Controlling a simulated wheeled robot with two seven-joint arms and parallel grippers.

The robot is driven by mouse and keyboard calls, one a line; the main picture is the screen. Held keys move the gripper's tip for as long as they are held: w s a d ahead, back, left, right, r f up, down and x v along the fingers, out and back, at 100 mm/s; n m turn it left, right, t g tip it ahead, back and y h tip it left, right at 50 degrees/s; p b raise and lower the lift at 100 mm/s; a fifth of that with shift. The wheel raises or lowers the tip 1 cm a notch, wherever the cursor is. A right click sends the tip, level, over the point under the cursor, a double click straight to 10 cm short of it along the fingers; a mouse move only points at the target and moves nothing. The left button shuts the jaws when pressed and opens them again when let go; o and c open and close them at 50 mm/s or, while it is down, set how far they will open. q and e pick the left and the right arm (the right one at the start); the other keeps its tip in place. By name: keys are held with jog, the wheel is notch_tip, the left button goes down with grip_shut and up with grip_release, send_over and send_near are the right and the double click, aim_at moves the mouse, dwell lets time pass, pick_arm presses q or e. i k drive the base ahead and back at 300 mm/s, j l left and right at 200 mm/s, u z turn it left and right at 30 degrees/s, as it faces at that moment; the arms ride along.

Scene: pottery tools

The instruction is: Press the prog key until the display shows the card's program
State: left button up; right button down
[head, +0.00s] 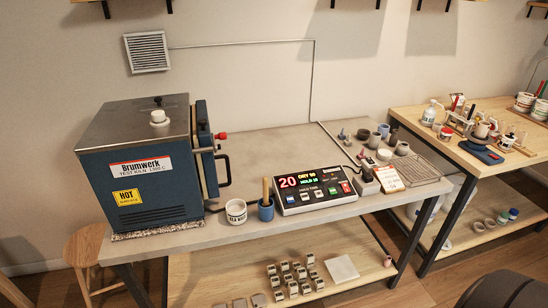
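The controller box (312,206) stands near the front edge of the bench, right of the kiln. Its lit display (288,182) shows a red "20", with "DRY" and "HOLD" lines beside it whose figures look like 80 and 10. Neither gripper is in view.
A blue kiln (143,190) with a HOT label stands at the left. A white tub (236,212) and a blue cup holding a wooden handle (266,211) stand close left of the controller. Pots and a wire rack (418,170) lie right. Bench behind the controller is clear.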

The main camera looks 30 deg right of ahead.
aim_at(289, 200)
jog(key=z, duration=1.25)
